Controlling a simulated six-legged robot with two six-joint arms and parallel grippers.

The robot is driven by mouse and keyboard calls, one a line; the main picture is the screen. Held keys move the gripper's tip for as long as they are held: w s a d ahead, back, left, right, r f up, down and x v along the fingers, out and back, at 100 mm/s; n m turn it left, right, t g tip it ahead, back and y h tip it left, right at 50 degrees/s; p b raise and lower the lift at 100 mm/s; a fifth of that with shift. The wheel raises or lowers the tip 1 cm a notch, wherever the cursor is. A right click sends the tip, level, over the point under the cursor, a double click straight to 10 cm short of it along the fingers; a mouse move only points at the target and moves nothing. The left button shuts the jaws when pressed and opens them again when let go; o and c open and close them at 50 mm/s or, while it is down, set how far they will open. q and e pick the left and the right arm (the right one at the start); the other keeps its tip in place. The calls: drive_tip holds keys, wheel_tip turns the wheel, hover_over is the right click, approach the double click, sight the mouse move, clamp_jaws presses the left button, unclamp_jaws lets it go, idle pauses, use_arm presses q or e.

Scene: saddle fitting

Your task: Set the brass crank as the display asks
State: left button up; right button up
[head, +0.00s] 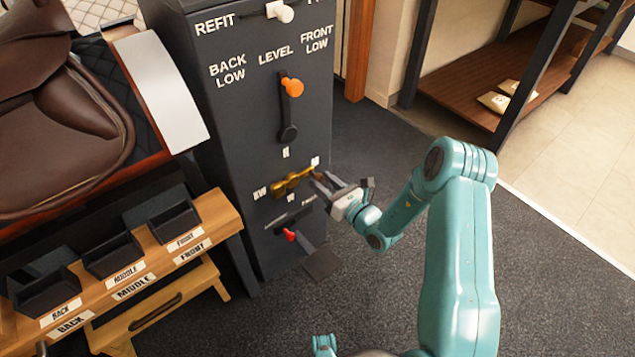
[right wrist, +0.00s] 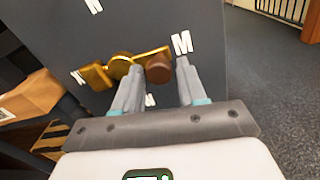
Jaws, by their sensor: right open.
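The brass crank (head: 288,183) is on the front of the dark grey cabinet, below the orange lever. In the head view its arm slants up to the right, toward a small pale mark. In the right wrist view the brass crank (right wrist: 95,77) ends at the right in a round brown knob (right wrist: 158,69). My right gripper (head: 325,183) is open at that end, with one finger on each side of the knob in the wrist view. I cannot tell whether the fingers touch it. White letter marks surround the crank. No display is readable.
On the cabinet, an orange-knobbed lever (head: 291,88) stands under LEVEL, and a red-knobbed lever (head: 290,235) is below the crank. A bench with black bins (head: 112,256) and a saddle (head: 50,110) are at the left. A brown shelf (head: 480,80) stands behind right. Floor at right is clear.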

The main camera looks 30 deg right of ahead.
drive_tip(key=shift+w+a, duration=0.2)
drive_tip(key=shift+w, duration=0.95)
drive_tip(key=shift+c, duration=0.3)
clamp_jaws()
drive_tip(key=shift+f, duration=0.1)
